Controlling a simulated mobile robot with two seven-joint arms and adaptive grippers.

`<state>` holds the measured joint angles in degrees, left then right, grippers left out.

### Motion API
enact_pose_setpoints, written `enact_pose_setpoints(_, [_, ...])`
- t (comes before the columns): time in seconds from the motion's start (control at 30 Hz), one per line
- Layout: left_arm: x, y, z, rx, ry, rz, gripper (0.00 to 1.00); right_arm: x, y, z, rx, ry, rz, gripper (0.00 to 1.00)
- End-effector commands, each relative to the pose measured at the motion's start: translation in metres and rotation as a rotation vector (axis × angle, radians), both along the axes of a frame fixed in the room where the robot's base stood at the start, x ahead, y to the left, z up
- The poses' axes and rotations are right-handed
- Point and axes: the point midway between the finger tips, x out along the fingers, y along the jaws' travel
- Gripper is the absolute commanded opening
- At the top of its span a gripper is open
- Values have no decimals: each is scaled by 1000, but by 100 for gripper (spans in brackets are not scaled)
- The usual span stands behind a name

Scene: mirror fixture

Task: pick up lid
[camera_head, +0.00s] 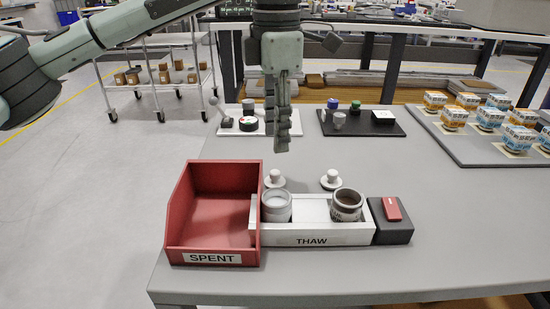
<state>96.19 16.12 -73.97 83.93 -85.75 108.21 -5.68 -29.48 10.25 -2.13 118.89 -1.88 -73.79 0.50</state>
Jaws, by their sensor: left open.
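Two white knobbed lids rest on the table just behind the white tray labelled THAW: a left lid (275,180) and a right lid (331,180). The tray (311,237) holds an open whitish jar (276,207) in its left part and an open jar with dark brown contents (346,205) in its right part. My left gripper (281,147) points down in the air, above the left lid in the picture. It is open and empty, seen nearly edge-on, and apart from both lids. My right gripper is not in view.
A red open bin labelled SPENT (212,258) adjoins the tray's left. A dark block with a red top piece (391,222) adjoins its right. A white board (232,130) and a black board (361,123) with small items lie behind.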

Motion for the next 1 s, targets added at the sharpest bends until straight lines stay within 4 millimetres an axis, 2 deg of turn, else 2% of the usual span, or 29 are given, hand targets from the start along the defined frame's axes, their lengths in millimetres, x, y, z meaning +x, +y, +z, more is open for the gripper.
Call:
enact_pose_setpoints(0.37, [0, 0, -32, 1, 1, 0, 41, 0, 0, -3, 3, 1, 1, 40])
enact_pose_setpoints(0.7, [0, 2, -76, 0, 1, 1, 41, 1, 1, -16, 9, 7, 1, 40])
enact_pose_setpoints(0.9, [0, 1, -78, 0, 0, 1, 41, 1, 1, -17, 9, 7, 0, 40])
enact_pose_setpoints(1.0, [0, 1, -78, 0, 0, 0, 30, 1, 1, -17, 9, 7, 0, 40])
